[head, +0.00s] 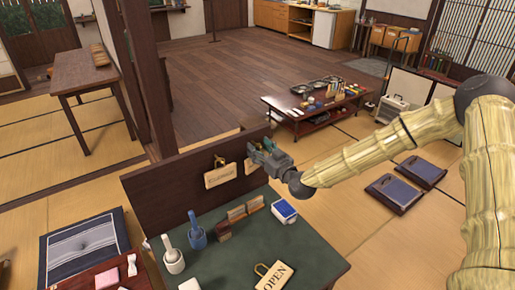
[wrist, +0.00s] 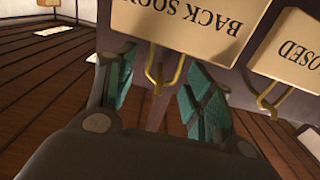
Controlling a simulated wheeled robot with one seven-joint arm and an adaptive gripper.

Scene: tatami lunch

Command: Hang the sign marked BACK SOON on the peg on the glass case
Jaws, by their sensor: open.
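The BACK SOON sign (wrist: 195,22) is a tan board with dark letters, upside down in the wrist view. Its gold loop (wrist: 166,76) lies between the teal fingers of my gripper (wrist: 158,92), which are open and apart on either side of it. I cannot tell whether they touch the loop. In the head view my gripper (head: 262,151) is at the dark upright board and covers most of this sign. The CLOSED sign (head: 220,177) hangs beside it, also seen in the wrist view (wrist: 294,52). I cannot make out the glass case or its peg.
The dark board (head: 160,190) stands behind a green-topped counter (head: 245,250). On the counter are an OPEN sign (head: 272,276), a blue-and-white box (head: 284,211), wooden blocks (head: 245,209) and mortar-like cups (head: 173,258). A low table with goods (head: 320,105) stands beyond. Open floor lies behind the board.

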